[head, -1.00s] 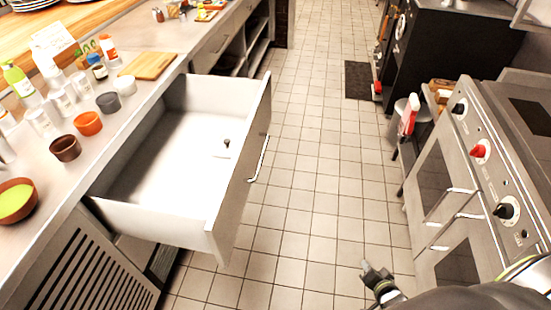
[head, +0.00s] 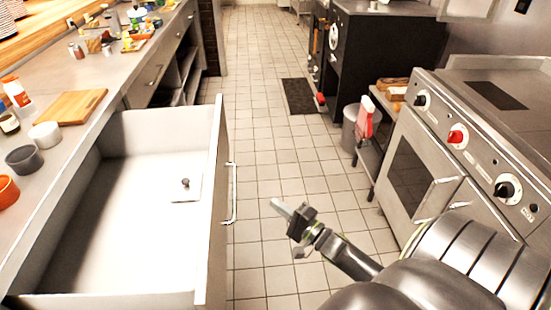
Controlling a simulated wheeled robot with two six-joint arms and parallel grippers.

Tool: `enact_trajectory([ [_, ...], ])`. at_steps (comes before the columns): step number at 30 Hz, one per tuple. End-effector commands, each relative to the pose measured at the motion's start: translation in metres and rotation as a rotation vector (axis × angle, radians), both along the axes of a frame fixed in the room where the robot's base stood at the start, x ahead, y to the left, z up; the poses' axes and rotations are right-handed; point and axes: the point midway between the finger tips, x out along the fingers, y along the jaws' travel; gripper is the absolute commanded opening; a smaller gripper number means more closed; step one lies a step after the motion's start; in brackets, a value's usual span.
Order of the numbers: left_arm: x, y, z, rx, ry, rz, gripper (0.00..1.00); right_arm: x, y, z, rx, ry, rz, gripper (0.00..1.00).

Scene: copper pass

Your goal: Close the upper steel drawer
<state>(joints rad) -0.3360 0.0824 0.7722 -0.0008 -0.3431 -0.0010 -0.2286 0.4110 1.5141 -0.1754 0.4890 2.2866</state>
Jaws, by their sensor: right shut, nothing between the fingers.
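The upper steel drawer (head: 110,215) stands wide open, pulled out from under the counter at left. Its front panel (head: 215,210) faces the aisle and carries a bar handle (head: 233,195). A small lidded item with a dark knob (head: 186,187) lies inside on the drawer floor. My right gripper (head: 281,209) is shut and empty. It is over the aisle, to the right of the handle and apart from it. My left gripper is not in view.
The counter (head: 75,72) above holds a cutting board (head: 72,106), a grey cup (head: 24,159), a white cup (head: 46,134) and bottles. A steel oven range (head: 440,150) stands at right. A dark mat (head: 298,96) lies on the tiled aisle, which is otherwise clear between them.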

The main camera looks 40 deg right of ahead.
Motion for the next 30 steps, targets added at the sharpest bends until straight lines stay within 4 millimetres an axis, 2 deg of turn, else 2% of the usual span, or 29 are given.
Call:
enact_trajectory([
  [3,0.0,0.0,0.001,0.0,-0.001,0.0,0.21,0.027,0.005,0.005,0.001,-0.003,0.0,0.0],
  [9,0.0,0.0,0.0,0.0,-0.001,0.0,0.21,0.066,0.013,0.009,0.0,-0.001,-0.001,0.0],
  [12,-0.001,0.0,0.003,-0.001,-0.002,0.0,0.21,0.074,0.027,0.013,0.002,0.0,-0.001,0.0],
  [18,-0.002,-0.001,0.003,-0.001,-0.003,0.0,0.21,0.083,0.042,0.016,0.0,0.0,-0.001,0.0],
  [30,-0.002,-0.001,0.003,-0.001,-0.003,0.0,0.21,0.085,0.045,0.016,-0.001,0.001,-0.002,0.0],
])
